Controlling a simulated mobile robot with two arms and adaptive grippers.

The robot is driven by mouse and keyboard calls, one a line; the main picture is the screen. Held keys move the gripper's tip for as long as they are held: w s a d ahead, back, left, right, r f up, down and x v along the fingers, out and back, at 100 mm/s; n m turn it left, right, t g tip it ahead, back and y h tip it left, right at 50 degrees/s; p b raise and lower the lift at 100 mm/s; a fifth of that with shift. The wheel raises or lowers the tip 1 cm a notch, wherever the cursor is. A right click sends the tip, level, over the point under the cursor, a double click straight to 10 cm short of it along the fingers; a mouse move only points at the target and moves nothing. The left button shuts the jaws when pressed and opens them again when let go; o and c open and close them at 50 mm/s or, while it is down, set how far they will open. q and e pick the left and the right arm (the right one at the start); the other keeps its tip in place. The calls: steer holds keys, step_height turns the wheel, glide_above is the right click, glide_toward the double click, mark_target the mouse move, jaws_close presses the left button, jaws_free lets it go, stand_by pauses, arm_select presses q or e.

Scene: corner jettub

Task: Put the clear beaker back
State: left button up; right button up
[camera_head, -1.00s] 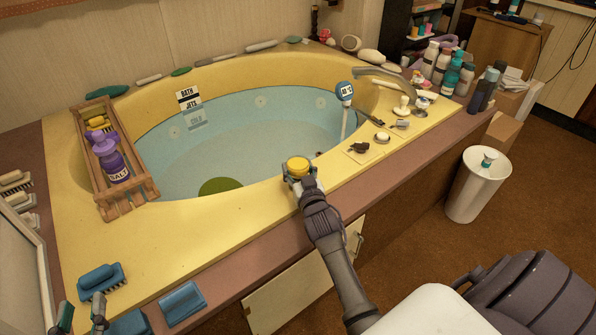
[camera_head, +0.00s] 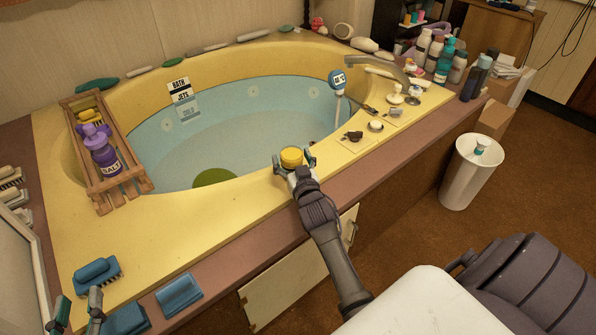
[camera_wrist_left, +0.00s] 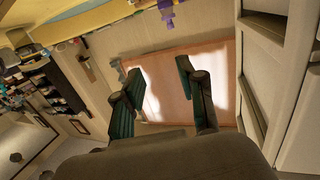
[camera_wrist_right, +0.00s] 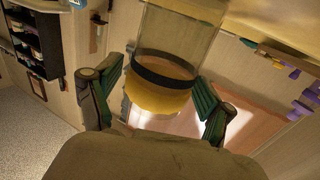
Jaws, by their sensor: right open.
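The clear beaker (camera_wrist_right: 178,45) shows in the right wrist view as a clear cylinder with a dark band and a yellow end. In the head view I make out only a round yellow part (camera_head: 291,156) of it, at the tub's front rim. My right gripper (camera_head: 296,162) has its fingers on either side of the yellow end. In the right wrist view these fingers (camera_wrist_right: 158,105) stand apart, with gaps beside the beaker. My left gripper (camera_head: 77,312) is at the lower left of the head view; its fingers (camera_wrist_left: 160,90) are open and empty.
The yellow tub rim (camera_head: 240,205) is bare left of the beaker. A wooden caddy (camera_head: 130,190) with a purple salt bottle (camera_head: 102,155) lies across the tub's left end. Taps, soaps and bottles (camera_head: 440,60) crowd the right corner.

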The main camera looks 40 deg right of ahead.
steer(key=p+v, duration=0.2)
steer(key=v, duration=0.9)
steer(key=shift+s+a+r+p, duration=0.1)
steer(key=shift+s+p, duration=0.2)
steer(key=shift+s, duration=0.05)
arm_select(q)
steer(key=s+a+f+g+y, duration=0.2)
steer(key=s+f+g, duration=0.4)
steer(key=f, duration=0.4)
steer(key=shift+s+a+g, duration=0.3)
steer(key=shift+a+g, duration=0.35)
steer(key=shift+g, duration=0.05)
arm_select(e)
steer(key=s+a+n+g+y, duration=0.6)
steer(key=s+a+g+y, duration=0.1)
steer(key=s+a, duration=0.7)
steer(key=shift+a+g, duration=0.5)
steer(key=shift+a, duration=0.7)
arm_select(q)
steer(key=shift+w, duration=0.1)
